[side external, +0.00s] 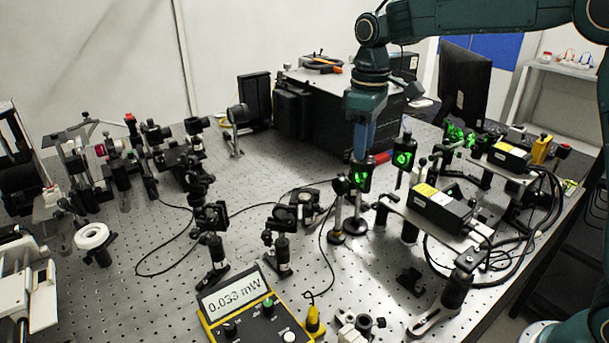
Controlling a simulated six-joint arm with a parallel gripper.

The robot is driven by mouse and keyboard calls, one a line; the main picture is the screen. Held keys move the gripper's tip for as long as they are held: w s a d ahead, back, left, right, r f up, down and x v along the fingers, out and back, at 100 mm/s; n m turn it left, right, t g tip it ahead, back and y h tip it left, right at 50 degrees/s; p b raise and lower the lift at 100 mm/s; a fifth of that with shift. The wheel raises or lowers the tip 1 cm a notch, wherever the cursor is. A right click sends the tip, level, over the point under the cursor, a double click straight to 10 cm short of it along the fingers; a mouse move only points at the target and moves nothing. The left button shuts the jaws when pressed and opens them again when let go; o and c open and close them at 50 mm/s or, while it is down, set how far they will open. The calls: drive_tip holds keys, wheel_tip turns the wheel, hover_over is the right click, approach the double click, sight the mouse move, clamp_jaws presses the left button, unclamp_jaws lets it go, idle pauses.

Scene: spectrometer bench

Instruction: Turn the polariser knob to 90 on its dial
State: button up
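My gripper (362,156) points straight down from the upper right, with its tip at the top of a black, green-lit optic mount (360,178) on a post. This mount may be the polariser. Its knob and dial marks are too small to make out, and my gripper may hide the knob. The fingers look like one narrow blue-grey shape, so their gap does not show. I cannot tell if they touch the mount. A second green-lit mount (404,157) stands just behind to the right. The yellow power meter (262,310) at the front reads about 0.033 mW.
Black laser boxes (440,206) with loose cables stand right of the mounts. More posts (280,245) stand left and in front. A large black box (300,105) and monitor (463,85) are behind. Bare perforated bench (255,185) lies to the left.

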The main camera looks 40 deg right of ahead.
drive_tip(key=shift+f, duration=0.3)
drive_tip(key=shift+c, duration=0.2)
clamp_jaws()
drive_tip(key=shift+m, duration=0.3)
drive_tip(key=shift+m, duration=0.8)
drive_tip(key=shift+o, duration=0.2)
unclamp_jaws()
